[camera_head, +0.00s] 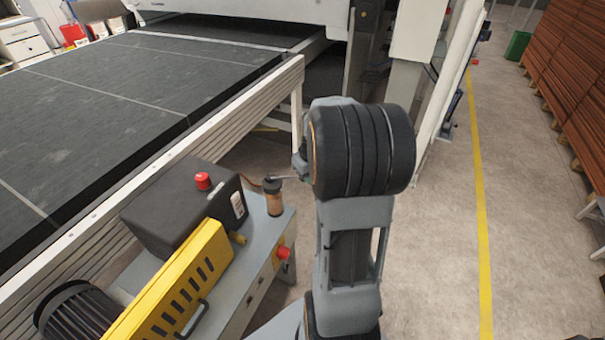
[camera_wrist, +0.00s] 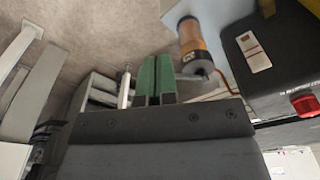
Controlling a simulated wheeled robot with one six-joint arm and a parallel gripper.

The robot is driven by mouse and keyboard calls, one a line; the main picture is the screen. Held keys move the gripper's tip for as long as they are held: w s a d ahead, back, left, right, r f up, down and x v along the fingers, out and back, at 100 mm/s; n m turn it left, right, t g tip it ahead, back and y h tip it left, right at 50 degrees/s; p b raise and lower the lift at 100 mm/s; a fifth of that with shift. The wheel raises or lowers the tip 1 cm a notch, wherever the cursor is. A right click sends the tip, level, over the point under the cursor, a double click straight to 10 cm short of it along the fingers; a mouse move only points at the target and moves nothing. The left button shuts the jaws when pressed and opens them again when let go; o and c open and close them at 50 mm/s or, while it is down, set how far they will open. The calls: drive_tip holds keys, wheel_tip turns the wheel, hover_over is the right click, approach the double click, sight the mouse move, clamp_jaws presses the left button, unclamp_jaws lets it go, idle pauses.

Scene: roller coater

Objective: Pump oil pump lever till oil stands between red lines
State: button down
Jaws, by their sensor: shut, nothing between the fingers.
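The oil pump (camera_head: 274,197) stands at the corner of the grey machine base, with an orange-brown oil reservoir and a dark cap. In the wrist view its reservoir (camera_wrist: 189,38) is right of my fingers. A thin metal lever (camera_head: 287,178) runs from the pump top towards my wrist; its far end is hidden there. My gripper (camera_wrist: 155,78) has green fingers, shut together and empty, close beside the pump. A pale metal rod (camera_wrist: 125,88) shows just left of the fingers; I cannot tell if it is the lever's handle or whether they touch. Oil level and red lines are unreadable.
A black box with a red cap (camera_head: 203,181) and a yellow guard (camera_head: 180,285) sit left of the pump. A red knob (camera_head: 283,253) projects below it. The conveyor (camera_head: 130,85) lies behind. Open floor (camera_head: 435,260) is to the right.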

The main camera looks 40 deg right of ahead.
wheel_tip(320, 180, up, 11)
drive_tip(key=s, duration=0.1)
idle(0.3)
idle(1.1)
drive_tip(key=s+a+f+t, duration=0.1)
drive_tip(key=s+a, duration=0.2)
drive_tip(key=a, duration=0.3)
drive_tip(key=s+a+f, duration=0.1)
drive_tip(key=s+a, duration=0.1)
drive_tip(key=a, duration=0.5)
drive_tip(key=s+a+f+n+t, duration=0.1)
drive_tip(key=s+a, duration=0.2)
drive_tip(key=a, duration=0.4)
drive_tip(key=shift+s+a+t, duration=0.25)
drive_tip(key=shift+s+t, duration=0.05)
drive_tip(key=shift+d, duration=0.1)
